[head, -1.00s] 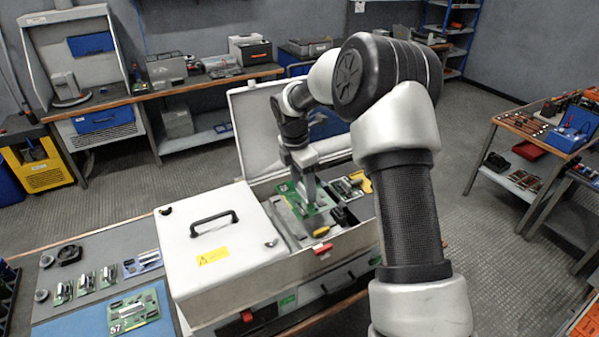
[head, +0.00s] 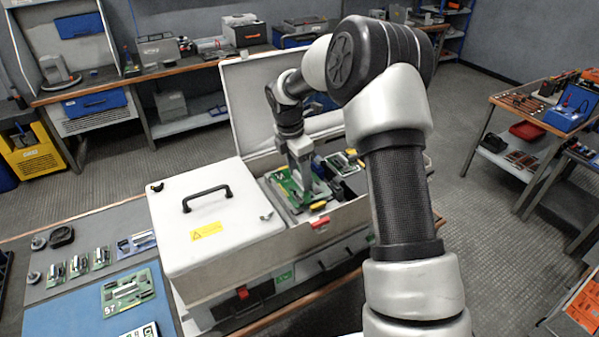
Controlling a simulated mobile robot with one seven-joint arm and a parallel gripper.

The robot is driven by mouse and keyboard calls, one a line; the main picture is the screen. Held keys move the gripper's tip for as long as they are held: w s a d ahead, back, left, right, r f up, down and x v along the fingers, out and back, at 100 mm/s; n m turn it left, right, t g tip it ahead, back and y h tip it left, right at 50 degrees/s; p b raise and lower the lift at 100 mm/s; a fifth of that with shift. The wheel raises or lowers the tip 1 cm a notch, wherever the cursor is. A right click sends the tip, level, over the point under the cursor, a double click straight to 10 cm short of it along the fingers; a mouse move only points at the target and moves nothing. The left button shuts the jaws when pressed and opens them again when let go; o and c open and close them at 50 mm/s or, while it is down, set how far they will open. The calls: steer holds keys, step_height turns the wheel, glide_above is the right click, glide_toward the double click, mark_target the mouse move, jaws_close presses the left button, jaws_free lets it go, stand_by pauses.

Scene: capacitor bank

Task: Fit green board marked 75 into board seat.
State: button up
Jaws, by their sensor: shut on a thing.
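My gripper (head: 305,184) points down into the open right-hand bay of the white case (head: 270,252) and is shut on a green board (head: 285,189). The board lies roughly flat, low inside the bay near its left side. A white mark shows at its far left corner, too small to read surely. The gripper covers the board's middle. The board seat is hidden beneath the board and gripper, so I cannot tell whether the board rests in it or hovers just above.
A yellow part and a red latch (head: 320,222) are near the board's front. Another green board (head: 128,291), its mark looking like 57, lies on the blue mat (head: 60,312). Several small boards lie behind it. The raised lid (head: 240,105) stands behind the bay.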

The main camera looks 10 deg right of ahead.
steer(key=shift+f+b, duration=0.35)
steer(key=shift+f, duration=0.45)
stand_by(0.7)
steer(key=o, duration=1.2)
steer(key=s+a+r+m+t, duration=0.1)
steer(key=s+r+m, duration=0.15)
steer(key=r, duration=0.85)
steer(key=s+a+r+m, duration=0.1)
steer(key=s+r, duration=0.3)
steer(key=r, duration=0.8)
steer(key=s+r+m+t, duration=0.1)
steer(key=s+r+m, duration=0.3)
steer(key=s+m, duration=0.5)
steer(key=s+d+f+m+t+y, duration=0.1)
steer(key=s+m, duration=0.3)
steer(key=s, duration=0.5)
steer(key=s+d+f+m+t, duration=0.1)
steer(key=s+f+m+t, duration=0.1)
steer(key=s+m, duration=0.3)
steer(key=s, duration=0.4)
steer(key=shift+s+f+y, duration=0.2)
steer(key=shift+f+y, duration=0.15)
steer(key=shift+y, duration=0.05)
